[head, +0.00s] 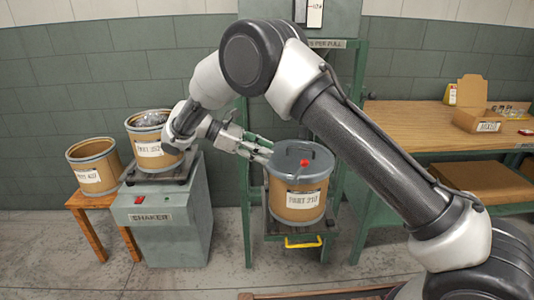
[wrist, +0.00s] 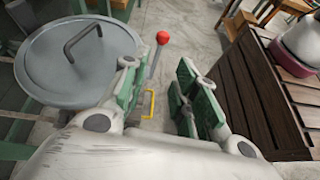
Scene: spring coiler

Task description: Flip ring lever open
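A brown drum labelled PART 210 (head: 297,205) stands upright on the green stand in the head view. Its grey lid (head: 290,160) is on, and it also shows in the wrist view (wrist: 60,75) with a dark bent handle on top. The ring lever has a red knob (head: 304,163), also seen in the wrist view (wrist: 162,38), on a thin rod. My gripper (head: 268,150) is at the left side of the lid, fingers apart. In the wrist view the rod shows in the gap between the fingers (wrist: 158,75), near the left finger. I cannot tell whether they touch.
A yellow handle (head: 303,241) projects below the drum. The shaker (head: 165,220) with an open drum (head: 150,150) stands to the left, beside another open drum (head: 95,175) on a stool. A wooden bench (head: 430,125) with an open box (head: 476,110) is at right.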

